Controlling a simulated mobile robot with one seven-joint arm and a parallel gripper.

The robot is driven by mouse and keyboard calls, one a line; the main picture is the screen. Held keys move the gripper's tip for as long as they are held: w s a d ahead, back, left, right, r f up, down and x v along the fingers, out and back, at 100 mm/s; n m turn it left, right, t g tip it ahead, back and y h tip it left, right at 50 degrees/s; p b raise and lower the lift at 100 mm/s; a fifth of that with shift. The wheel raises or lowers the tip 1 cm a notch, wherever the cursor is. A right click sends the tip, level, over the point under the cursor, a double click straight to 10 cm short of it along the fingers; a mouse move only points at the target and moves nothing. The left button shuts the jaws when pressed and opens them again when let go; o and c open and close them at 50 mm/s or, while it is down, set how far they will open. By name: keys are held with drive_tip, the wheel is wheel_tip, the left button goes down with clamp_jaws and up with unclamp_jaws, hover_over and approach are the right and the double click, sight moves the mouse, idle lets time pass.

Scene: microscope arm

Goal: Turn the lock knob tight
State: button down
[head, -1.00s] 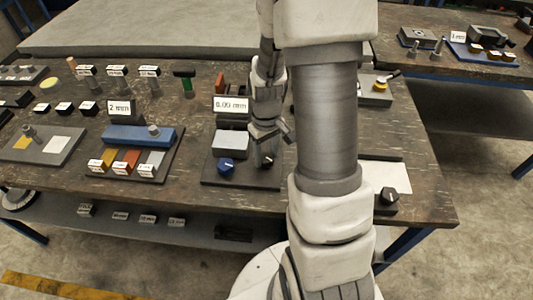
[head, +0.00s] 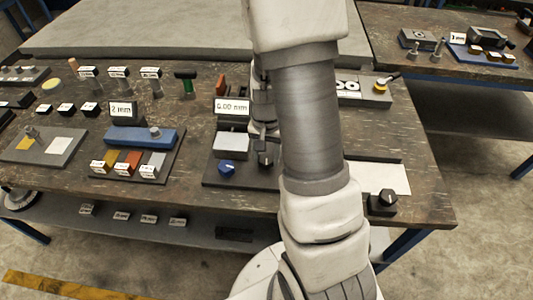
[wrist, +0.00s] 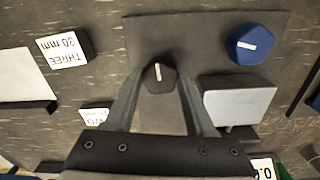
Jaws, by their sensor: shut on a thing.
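A black knob (head: 265,158) with a pale pointer line stands at the front right of a dark base plate (head: 206,178). It also shows in the wrist view (wrist: 158,82), its line pointing roughly up in the picture. My gripper (wrist: 159,76) is shut on this black knob, with one finger on each side. In the head view my gripper (head: 264,138) is partly hidden behind my arm. A blue knob (head: 228,168) sits to the left on the same base and shows at upper right in the wrist view (wrist: 254,43). No label names the lock knob.
A pale block (head: 231,145) and a 0.00 mm display (head: 232,107) stand behind the blue knob. Left is a blue block fixture (head: 138,136) with coloured tabs. Another black knob (head: 387,199) is near the right table edge. A THREE 30 mm block (wrist: 66,48) lies nearby.

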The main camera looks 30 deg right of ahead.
sight(266, 159)
drive_tip(key=shift+m, duration=0.6)
drive_tip(key=shift+c, duration=1.2)
unclamp_jaws()
wheel_tip(266, 159, up, 17)
drive_tip(key=p, duration=0.3)
drive_tip(key=shift+r, duration=0.2)
